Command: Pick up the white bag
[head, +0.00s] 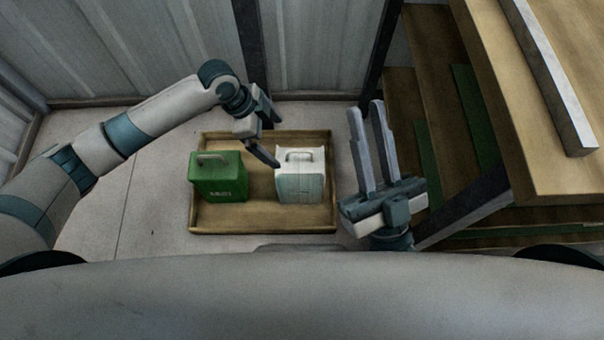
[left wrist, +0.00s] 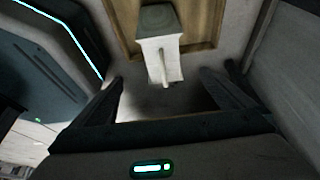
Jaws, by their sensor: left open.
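The white bag (head: 300,182), boxy with a handle on top, stands upright in the right half of a shallow brown tray (head: 262,228) on the floor. My left gripper (head: 279,142) is open and empty, above and just behind the bag's left edge. In the left wrist view the white bag (left wrist: 158,52) and its handle lie ahead of the open fingers (left wrist: 162,82), roughly centred between them, with none visibly gripping it. My right gripper (head: 366,107) has its two fingers apart and empty, to the right of the tray.
A green bag (head: 222,185) with a handle and white print stands in the tray's left half, close to the white bag. A wooden table or shelf unit (head: 520,110) takes up the right side. A metal wall (head: 140,50) stands behind. Floor left of the tray is clear.

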